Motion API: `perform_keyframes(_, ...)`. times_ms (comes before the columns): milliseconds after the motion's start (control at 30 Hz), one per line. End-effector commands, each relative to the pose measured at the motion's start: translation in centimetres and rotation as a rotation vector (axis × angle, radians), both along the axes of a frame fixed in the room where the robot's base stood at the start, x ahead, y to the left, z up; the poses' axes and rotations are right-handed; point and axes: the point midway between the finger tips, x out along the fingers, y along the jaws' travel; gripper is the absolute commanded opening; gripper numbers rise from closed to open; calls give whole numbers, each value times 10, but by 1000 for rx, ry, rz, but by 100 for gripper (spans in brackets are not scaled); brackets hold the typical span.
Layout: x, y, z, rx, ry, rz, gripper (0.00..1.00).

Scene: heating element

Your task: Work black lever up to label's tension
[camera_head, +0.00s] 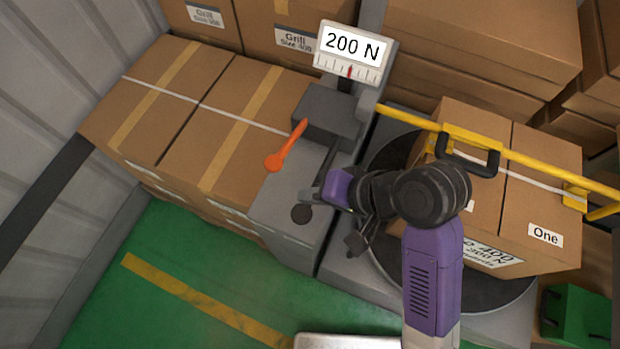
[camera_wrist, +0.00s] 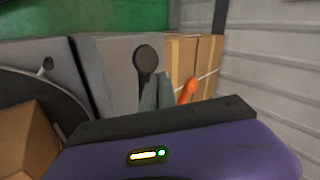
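The black lever (camera_head: 301,214) ends in a round knob on the grey machine, left of my gripper (camera_head: 314,195). In the wrist view the lever's knob (camera_wrist: 145,60) stands just beyond my fingers (camera_wrist: 155,95), which overlap its stem. The fingers look close together; whether they grip the stem cannot be told. The display (camera_head: 350,47) on top reads 200 N, with a red pointer near the middle of its scale.
An orange lever (camera_head: 285,147) sits on the same machine, close beside the black one. A yellow bar (camera_head: 540,163) with a black handle crosses the box (camera_head: 550,200) on the dark turntable (camera_head: 380,262). Strapped cartons (camera_head: 225,130) stand left. Green floor (camera_head: 170,265) is clear in front.

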Motion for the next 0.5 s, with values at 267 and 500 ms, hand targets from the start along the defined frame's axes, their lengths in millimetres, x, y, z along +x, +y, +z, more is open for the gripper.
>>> perform_keyframes(267,-9,5,-5,2,16,19,0)
perform_keyframes(500,-6,3,-4,0,11,12,0)
